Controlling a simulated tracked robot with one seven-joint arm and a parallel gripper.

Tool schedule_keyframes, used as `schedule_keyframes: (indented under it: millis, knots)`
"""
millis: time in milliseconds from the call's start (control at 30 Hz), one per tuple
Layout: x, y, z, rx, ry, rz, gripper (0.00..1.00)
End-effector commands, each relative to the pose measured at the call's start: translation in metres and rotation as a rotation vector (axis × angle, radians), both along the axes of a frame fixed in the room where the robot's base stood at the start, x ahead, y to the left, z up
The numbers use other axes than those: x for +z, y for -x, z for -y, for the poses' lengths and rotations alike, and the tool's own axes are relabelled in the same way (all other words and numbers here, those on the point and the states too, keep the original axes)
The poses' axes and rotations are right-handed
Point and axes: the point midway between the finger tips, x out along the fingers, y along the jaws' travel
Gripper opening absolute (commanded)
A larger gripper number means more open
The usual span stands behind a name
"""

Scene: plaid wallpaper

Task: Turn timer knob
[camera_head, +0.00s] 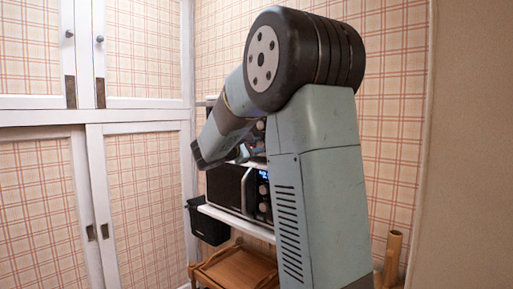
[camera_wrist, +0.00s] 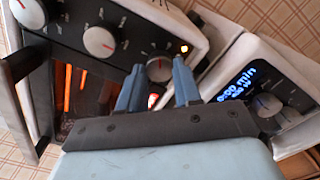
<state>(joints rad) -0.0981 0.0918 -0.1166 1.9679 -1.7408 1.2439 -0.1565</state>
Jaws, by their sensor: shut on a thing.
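In the wrist view a small oven (camera_wrist: 70,25) has a dark front panel with three pale round knobs in a row. The end knob (camera_wrist: 159,69), nearest a small lit lamp (camera_wrist: 184,48), sits between the two blue fingers of my gripper (camera_wrist: 158,85). The fingers are shut on this knob, one on each side. Its label is too small to read, so I cannot confirm it is the timer knob. In the head view my arm hides most of the oven, and the knob is not visible there.
The oven's inside glows orange in the wrist view. A microwave (camera_wrist: 245,88) with a blue lit display and its own knobs is close beside the oven; it also shows below the gripper in the head view (camera_head: 228,187). A black bin (camera_head: 208,225) hangs at the shelf's left.

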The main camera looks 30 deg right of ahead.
Motion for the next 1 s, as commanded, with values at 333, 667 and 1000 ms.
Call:
schedule_keyframes:
  millis: [333, 667, 1000]
  knots:
    - [-0.0019, -0.0011, -0.0024, 0.005, -0.1, 0.263, 0.03]
    - [-0.0025, -0.0011, -0.003, 0.005, -0.154, 0.408, 0.03]
    - [-0.0035, -0.0011, -0.0032, 0.004, -0.169, 0.445, 0.03]
